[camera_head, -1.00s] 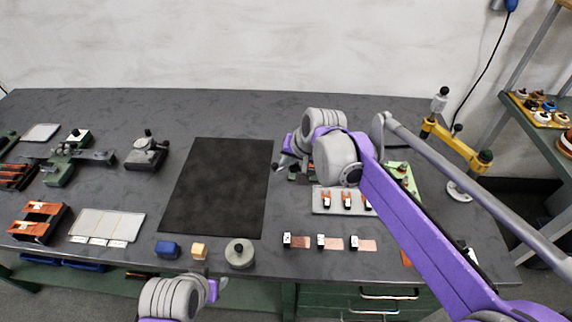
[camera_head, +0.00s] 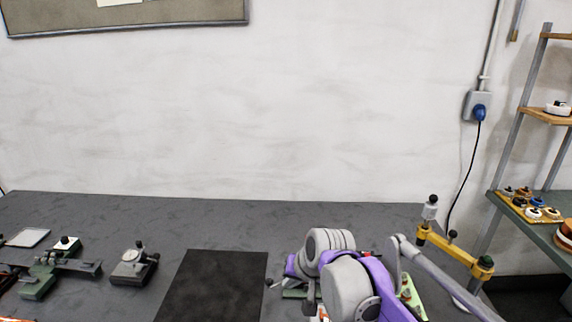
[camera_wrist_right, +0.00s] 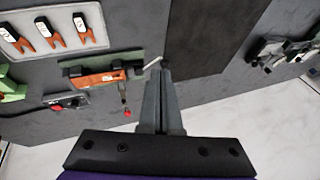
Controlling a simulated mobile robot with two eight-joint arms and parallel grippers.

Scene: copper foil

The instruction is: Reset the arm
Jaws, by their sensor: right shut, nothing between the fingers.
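My right arm reaches in from the lower right in the head view. Its gripper is mostly hidden there behind its own wrist, with a tip showing left of it near the black mat (camera_head: 215,285). In the right wrist view the gripper (camera_wrist_right: 163,68) is shut and empty, its fingers together above the grey bench (camera_wrist_right: 60,130). An orange-and-green tool (camera_wrist_right: 98,77) lies just left of the fingertips. My left gripper is out of the head view.
A grey tray (camera_wrist_right: 20,45) of orange clips lies on the bench. A dial gauge stand (camera_head: 133,266) and a green fixture (camera_head: 40,283) stand at left. A yellow jointed lamp-like arm (camera_head: 455,250) and a shelf (camera_head: 545,230) are at right. The bench's back strip is clear.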

